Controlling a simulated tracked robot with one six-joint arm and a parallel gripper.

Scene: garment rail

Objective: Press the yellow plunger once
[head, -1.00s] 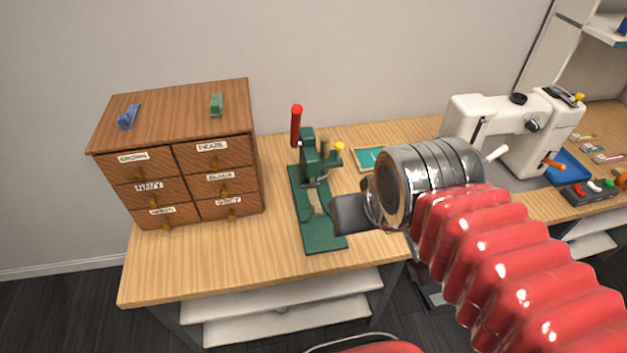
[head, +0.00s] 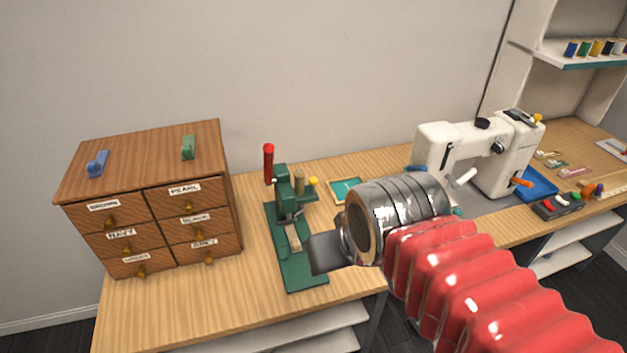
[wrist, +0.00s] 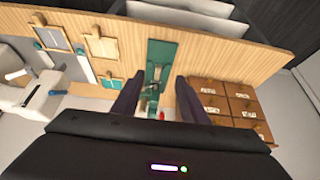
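The yellow plunger is a small yellow knob (head: 313,181) on the right side of the green press (head: 297,270). The press stands upright on the table and has a red-handled lever (head: 268,165). In the head view my gripper (head: 325,252) overlaps the right edge of the press base, to the front and right of the knob. In the wrist view my gripper (wrist: 160,97) is open and empty, its two dark fingers apart with the press (wrist: 158,58) showing between them. The yellow knob cannot be made out in the wrist view.
A wooden drawer cabinet (head: 150,205) with labelled drawers stands left of the press. A teal-and-gold tray (head: 348,190) lies behind my gripper. A white sewing machine (head: 480,155) stands to the right. The wooden table (head: 200,310) is clear at front left.

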